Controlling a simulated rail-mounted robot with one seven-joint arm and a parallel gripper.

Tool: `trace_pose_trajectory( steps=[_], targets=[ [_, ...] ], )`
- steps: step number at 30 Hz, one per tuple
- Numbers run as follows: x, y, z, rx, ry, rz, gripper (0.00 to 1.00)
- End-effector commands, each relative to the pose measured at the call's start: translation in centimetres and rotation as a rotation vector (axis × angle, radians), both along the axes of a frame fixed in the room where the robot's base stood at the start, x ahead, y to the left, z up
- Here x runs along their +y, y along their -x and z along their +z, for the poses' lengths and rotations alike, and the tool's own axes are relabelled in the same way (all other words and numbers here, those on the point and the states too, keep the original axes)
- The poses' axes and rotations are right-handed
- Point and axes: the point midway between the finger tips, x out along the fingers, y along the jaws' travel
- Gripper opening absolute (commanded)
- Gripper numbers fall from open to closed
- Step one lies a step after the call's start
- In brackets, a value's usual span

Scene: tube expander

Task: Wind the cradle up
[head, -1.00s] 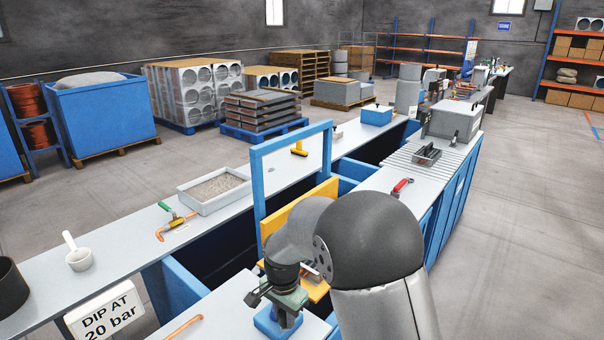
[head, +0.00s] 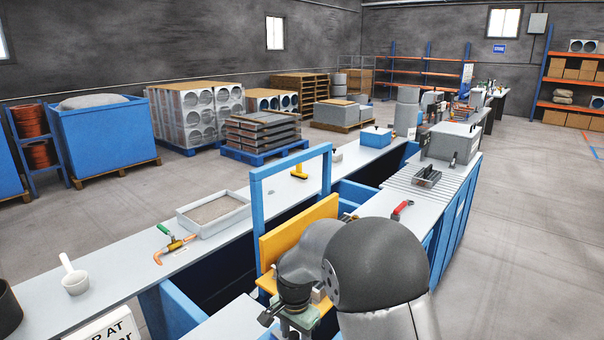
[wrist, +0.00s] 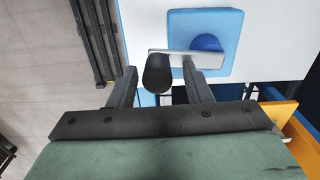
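A hand crank shows in the wrist view: a blue square housing (wrist: 222,25), a pale metal arm (wrist: 205,60) and a black knob (wrist: 158,74). My gripper (wrist: 160,68) has its two black fingers apart, one on each side of the knob, with a visible gap on both sides. Whether the knob lies fully between the fingertips in depth, I cannot tell. In the head view my gripper (head: 290,318) is at the bottom edge, and the crank is not visible there. A yellow panel and ledge (head: 297,232), possibly the cradle, stand at the blue upright frame (head: 257,210).
A grey tray of granules (head: 213,212), a valve with copper pipe (head: 174,243) and a white ladle (head: 74,276) lie on the left bench. A red-handled tool (head: 402,208) lies on the right bench. A dark trough runs between the benches.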

Motion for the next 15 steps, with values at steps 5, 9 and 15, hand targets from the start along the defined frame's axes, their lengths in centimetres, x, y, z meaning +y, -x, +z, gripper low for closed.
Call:
trace_pose_trajectory(
  steps=[5, 9, 15],
  targets=[
    [0.0, 0.1, 0.0, 0.001, -0.001, 0.001, 0.45],
    [0.1, 0.1, 0.5, 0.001, -0.001, 0.001, 0.45],
    [0.1, 0.1, 2.1, 0.001, -0.001, 0.001, 0.45]
  ],
)
